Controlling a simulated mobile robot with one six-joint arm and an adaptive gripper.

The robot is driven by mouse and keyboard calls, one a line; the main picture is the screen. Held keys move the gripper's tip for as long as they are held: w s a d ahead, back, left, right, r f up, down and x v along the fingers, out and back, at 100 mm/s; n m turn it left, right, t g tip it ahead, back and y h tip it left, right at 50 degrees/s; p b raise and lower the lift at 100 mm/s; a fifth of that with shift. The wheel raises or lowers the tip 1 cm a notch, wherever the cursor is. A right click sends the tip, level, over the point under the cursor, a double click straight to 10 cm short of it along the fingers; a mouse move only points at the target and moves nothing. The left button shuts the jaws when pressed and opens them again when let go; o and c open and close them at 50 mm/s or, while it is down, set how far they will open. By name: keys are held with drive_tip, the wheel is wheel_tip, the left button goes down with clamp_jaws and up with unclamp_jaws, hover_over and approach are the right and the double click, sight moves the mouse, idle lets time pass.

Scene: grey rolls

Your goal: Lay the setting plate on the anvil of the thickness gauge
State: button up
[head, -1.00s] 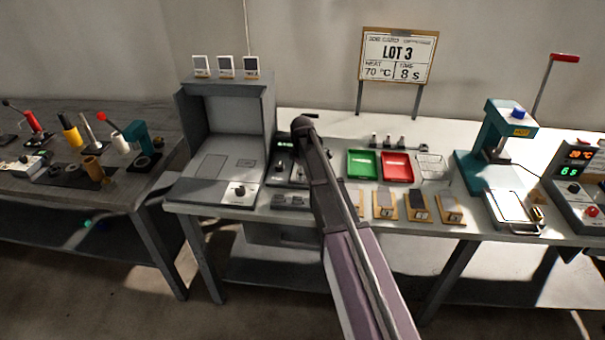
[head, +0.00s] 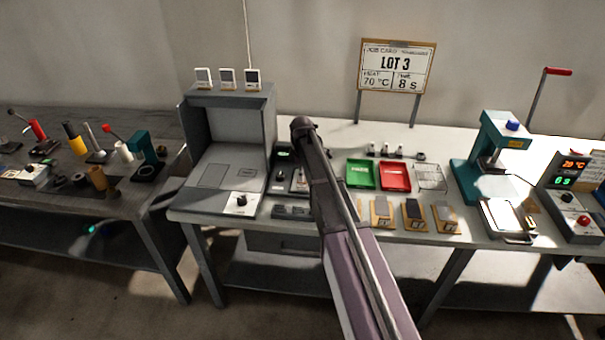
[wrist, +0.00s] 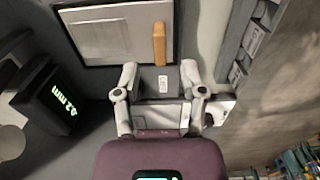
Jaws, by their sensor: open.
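The thickness gauge (wrist: 62,100) is at the left of the wrist view, with a green reading in mm. In the head view the gauge (head: 284,154) shows a small green display and is partly hidden by my arm. My gripper (wrist: 161,80) is open. Between its fingers is a dark grey block with a white label (wrist: 163,84), with a paler flat face below it. I cannot tell if this is the setting plate or its holder, or if the fingers touch it. The gauge's anvil is not clear. The gripper itself is hidden in the head view.
A silver plate (wrist: 100,38) with a wooden grip (wrist: 159,43) lies just beyond my gripper. A grey hood (head: 227,130) stands left of the gauge. Green (head: 361,174) and red (head: 395,177) trays and several wood-backed samples (head: 414,214) lie to the right.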

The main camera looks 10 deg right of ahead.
wheel_tip(320, 180, up, 8)
drive_tip(key=p, duration=0.7)
drive_tip(key=shift+f, duration=0.25)
drive_tip(key=shift+s, duration=0.2)
drive_tip(key=s+m, duration=1.4)
drive_tip(key=s, duration=1.4)
drive_tip(key=shift+s+d, duration=0.15)
drive_tip(key=shift+s, duration=0.2)
